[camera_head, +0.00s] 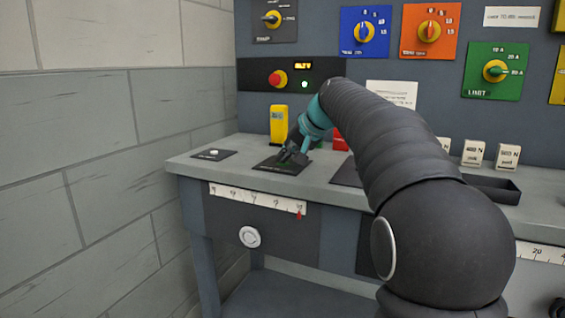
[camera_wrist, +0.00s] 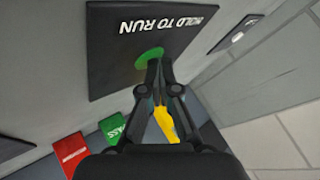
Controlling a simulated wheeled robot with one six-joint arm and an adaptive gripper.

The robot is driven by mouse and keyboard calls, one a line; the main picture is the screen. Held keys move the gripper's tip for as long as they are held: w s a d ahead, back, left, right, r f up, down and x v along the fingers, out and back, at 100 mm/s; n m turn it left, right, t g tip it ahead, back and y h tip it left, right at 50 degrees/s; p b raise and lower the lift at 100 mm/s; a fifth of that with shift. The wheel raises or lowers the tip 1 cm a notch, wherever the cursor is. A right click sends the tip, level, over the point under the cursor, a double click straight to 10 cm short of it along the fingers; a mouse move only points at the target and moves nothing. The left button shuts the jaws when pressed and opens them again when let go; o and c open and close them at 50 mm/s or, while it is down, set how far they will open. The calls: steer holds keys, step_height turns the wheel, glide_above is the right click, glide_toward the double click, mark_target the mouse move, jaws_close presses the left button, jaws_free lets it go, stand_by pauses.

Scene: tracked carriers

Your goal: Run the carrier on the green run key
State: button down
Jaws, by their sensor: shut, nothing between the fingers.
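The green run key (camera_wrist: 146,60) is a round green disc on a black plate (camera_wrist: 120,40) lettered "HOLD TO RUN", upside down in the wrist view. My gripper (camera_wrist: 158,62) is shut and empty, with its fingertips over the edge of the disc; whether they touch or press it I cannot tell. In the head view my gripper (camera_head: 284,158) points down at the same plate (camera_head: 265,168) on the bench, hiding most of the key. I cannot identify the carrier with certainty in either view.
A red stop button (camera_head: 277,78) and a lit green lamp (camera_head: 304,84) sit on the panel behind. A yellow block (camera_head: 278,125) stands behind the plate. A small plate with a white button (camera_head: 213,153) lies to the left. A scale with a red pointer (camera_head: 299,215) fronts the bench.

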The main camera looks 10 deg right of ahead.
mark_target(285, 164)
steer(key=shift+r, duration=0.15)
stand_by(0.8)
steer(key=shift+r+p, duration=0.75)
steer(key=shift+p, duration=0.15)
steer(key=shift+r, duration=0.15)
steer(key=shift+r+p, duration=1.9)
steer(key=shift+r, duration=0.5)
steer(key=shift+s, duration=0.1)
